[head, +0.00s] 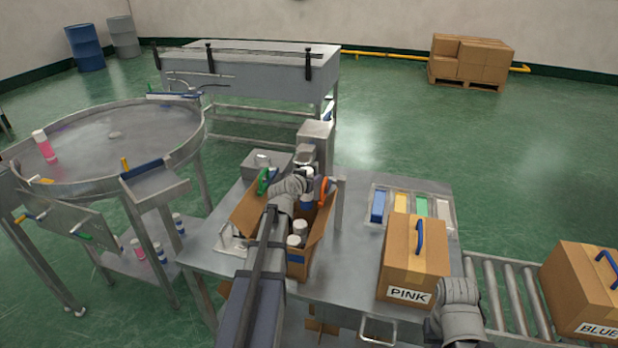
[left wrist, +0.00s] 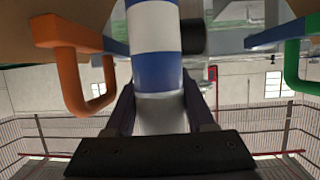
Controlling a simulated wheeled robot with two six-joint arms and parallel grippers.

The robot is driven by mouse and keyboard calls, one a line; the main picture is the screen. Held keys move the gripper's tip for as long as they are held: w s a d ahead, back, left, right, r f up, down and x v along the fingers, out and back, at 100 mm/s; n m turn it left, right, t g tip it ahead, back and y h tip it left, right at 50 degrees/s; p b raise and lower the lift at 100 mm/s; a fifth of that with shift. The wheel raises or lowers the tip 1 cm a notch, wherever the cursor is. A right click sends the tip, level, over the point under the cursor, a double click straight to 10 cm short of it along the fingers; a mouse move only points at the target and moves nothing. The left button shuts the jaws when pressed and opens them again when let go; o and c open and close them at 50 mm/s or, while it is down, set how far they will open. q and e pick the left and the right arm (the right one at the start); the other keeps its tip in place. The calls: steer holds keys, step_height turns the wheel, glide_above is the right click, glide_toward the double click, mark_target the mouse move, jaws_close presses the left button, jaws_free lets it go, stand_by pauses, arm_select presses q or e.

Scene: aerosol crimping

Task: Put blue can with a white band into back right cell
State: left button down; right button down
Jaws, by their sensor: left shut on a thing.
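The blue can with a white band (left wrist: 155,40) is between the fingers of my left gripper (left wrist: 155,112) in the left wrist view. The gripper is shut on it. In the head view my left gripper (head: 304,183) is over the back part of an open cardboard box (head: 318,238). A white top and some blue show beside the gripper there. Cans with white tops (head: 294,241) stand in the front part of the box. My arm hides much of the cells, so I cannot tell how deep the held can sits. My right gripper's fingers are not visible.
An orange handle (head: 322,191) and a green handle (head: 263,181) stand close beside the left gripper. A closed box marked PINK (head: 412,262) is on the table to the right. A tray with coloured blocks (head: 378,207) lies behind it. A round table (head: 110,150) is left.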

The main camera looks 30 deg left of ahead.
mark_target(304, 197)
arm_select(q)
step_height(304, 197, down, 7)
steer(key=b, duration=0.6)
steer(key=shift+c, duration=0.8)
jaws_free()
steer(key=shift+s+r, duration=0.1)
steer(key=p+v, duration=0.3)
steer(key=v, duration=0.4)
steer(key=shift+s+r, duration=0.2)
steer(key=shift+s, duration=0.1)
